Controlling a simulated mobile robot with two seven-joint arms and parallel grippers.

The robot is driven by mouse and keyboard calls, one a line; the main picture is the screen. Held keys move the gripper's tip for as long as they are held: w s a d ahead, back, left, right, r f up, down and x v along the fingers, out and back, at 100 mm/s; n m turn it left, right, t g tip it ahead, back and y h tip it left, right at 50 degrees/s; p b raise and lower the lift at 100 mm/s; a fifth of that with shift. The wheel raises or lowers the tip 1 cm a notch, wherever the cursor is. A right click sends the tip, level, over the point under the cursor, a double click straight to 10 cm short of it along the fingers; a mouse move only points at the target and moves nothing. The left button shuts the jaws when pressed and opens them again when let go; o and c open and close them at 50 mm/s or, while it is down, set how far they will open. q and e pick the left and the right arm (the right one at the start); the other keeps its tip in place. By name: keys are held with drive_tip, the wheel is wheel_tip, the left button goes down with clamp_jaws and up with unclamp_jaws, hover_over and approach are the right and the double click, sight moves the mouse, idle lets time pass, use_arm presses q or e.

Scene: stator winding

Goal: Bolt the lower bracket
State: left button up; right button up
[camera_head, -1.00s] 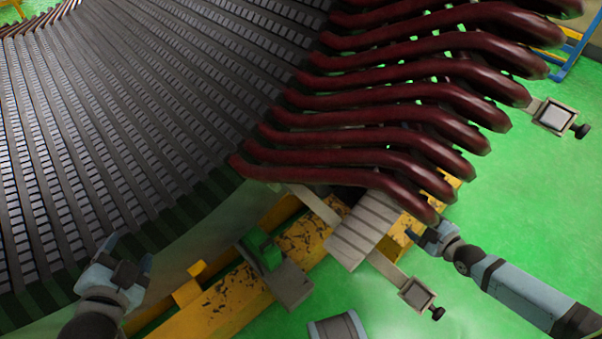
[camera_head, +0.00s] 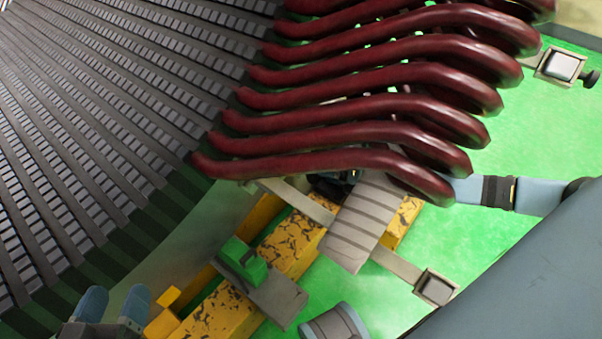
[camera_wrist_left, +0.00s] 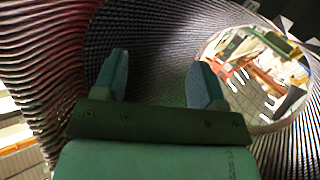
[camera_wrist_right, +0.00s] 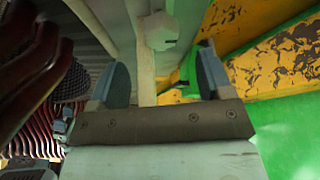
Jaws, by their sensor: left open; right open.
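The grey ribbed bracket block (camera_head: 352,225) lies under the lowest dark red coil ends (camera_head: 330,165), across a worn yellow beam (camera_head: 292,250). A pale bar (camera_head: 395,264) runs out from it to a square clamp (camera_head: 436,288). In the head view the coils mostly hide that gripper. My left gripper (camera_head: 113,305) is open and empty, low at the left near the slotted stator.
The slotted stator wall (camera_head: 90,130) fills the left. A green block (camera_head: 243,260) on a grey plate sits on the yellow beam. A grey curved part (camera_head: 336,322) lies at the bottom. Another clamp (camera_head: 560,65) stands upper right. Green floor is open at right.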

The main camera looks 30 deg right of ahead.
use_arm(q)
drive_tip(key=shift+w+a+r+m+t+b, duration=0.1)
drive_tip(key=shift+w+a+m+t+b, duration=0.4)
drive_tip(key=shift+w+m+b, duration=0.6)
use_arm(e)
drive_tip(key=x, duration=0.8)
use_arm(q)
drive_tip(key=shift+s, duration=0.35)
use_arm(e)
drive_tip(key=c, duration=0.9)
use_arm(q)
drive_tip(key=shift+r, duration=0.1)
drive_tip(key=shift+w+r, duration=0.1)
drive_tip(key=shift+r, duration=0.05)
